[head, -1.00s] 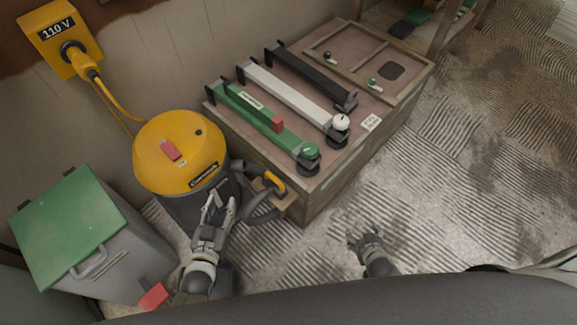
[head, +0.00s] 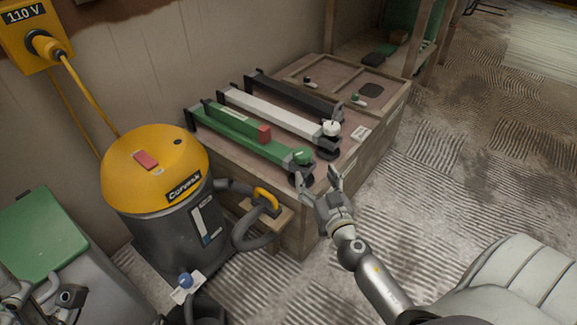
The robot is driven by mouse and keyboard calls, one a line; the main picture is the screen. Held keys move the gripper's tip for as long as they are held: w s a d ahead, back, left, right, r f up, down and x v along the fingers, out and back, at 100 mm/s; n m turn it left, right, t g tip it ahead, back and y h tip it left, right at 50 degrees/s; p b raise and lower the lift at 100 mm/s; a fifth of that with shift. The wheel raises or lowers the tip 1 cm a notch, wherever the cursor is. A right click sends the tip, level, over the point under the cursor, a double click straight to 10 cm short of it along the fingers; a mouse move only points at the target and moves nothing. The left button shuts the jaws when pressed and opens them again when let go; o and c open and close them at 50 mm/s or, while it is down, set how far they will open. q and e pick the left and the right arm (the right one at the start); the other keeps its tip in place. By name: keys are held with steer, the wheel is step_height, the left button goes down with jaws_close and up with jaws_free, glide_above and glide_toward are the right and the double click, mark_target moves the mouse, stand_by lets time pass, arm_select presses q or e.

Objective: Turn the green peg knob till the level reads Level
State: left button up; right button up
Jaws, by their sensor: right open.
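The green peg knob (head: 302,157) sits at the near end of a green bar (head: 230,134) on the wooden crate top. The bar carries a raised green strip and a red block (head: 264,134); no level reading is legible. My right gripper (head: 318,179) is open and empty, its fingers pointing up, just in front of and below the green knob. I cannot tell whether a finger touches the knob's mount. Grey parts that look like my left arm show at the lower left edge, but its fingers are not visible.
A yellow vacuum (head: 155,170) with a hose stands left of the crate (head: 345,165). A green-lidded bin (head: 40,235) is at far left. The ridged floor on the right is open.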

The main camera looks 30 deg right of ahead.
mark_target(306, 159)
steer(key=p+x, duration=0.1)
steer(key=x, duration=1)
steer(key=c, duration=1)
steer(key=shift+s, duration=0.1)
steer(key=shift+c, duration=0.2)
steer(key=shift+y, duration=0.3)
